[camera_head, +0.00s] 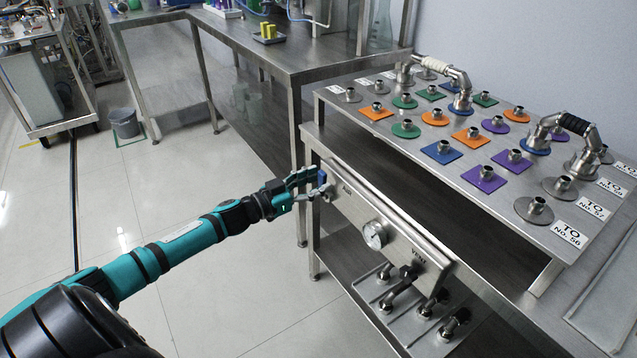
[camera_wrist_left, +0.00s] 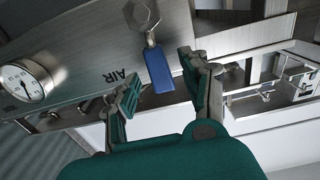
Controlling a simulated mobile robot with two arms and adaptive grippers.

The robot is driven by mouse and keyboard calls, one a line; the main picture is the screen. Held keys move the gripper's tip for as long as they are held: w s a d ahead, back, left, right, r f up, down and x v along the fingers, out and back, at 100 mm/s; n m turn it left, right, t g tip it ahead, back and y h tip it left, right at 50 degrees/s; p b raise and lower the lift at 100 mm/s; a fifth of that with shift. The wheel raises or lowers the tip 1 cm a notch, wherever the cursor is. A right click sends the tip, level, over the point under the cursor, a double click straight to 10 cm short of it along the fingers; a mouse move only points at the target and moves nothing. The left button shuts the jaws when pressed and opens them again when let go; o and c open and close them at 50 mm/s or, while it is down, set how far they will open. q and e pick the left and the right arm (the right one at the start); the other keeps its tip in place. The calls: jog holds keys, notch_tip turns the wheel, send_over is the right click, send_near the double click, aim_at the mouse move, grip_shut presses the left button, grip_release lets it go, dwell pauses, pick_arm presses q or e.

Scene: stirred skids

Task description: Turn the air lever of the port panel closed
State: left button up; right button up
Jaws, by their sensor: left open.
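The port panel (camera_head: 348,197) is a steel plate on the front of the steel bench. Its air lever has a blue handle (camera_wrist_left: 158,70) on a metal hub, beside the "AIR" label in the left wrist view. In the head view the blue handle (camera_head: 322,177) shows small at the panel's left end, partly hidden by my gripper. My left gripper (camera_head: 312,184) is at that end, fingers pointing at the panel. In the left wrist view its two fingers (camera_wrist_left: 160,70) are spread, one either side of the blue handle, with gaps visible. My right gripper is not in view.
A round gauge (camera_head: 374,235) sits mid-panel, with a black vent lever (camera_head: 404,279) right of it. Below is a shelf (camera_head: 372,290) with several pipe fittings. Above, a sloped port board (camera_head: 400,150) carries coloured plates and two hose connectors. Floor left of the bench is open.

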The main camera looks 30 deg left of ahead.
pick_arm(q)
jog(key=shift+w+d, duration=0.2)
jog(key=shift+w, duration=0.4)
grip_shut()
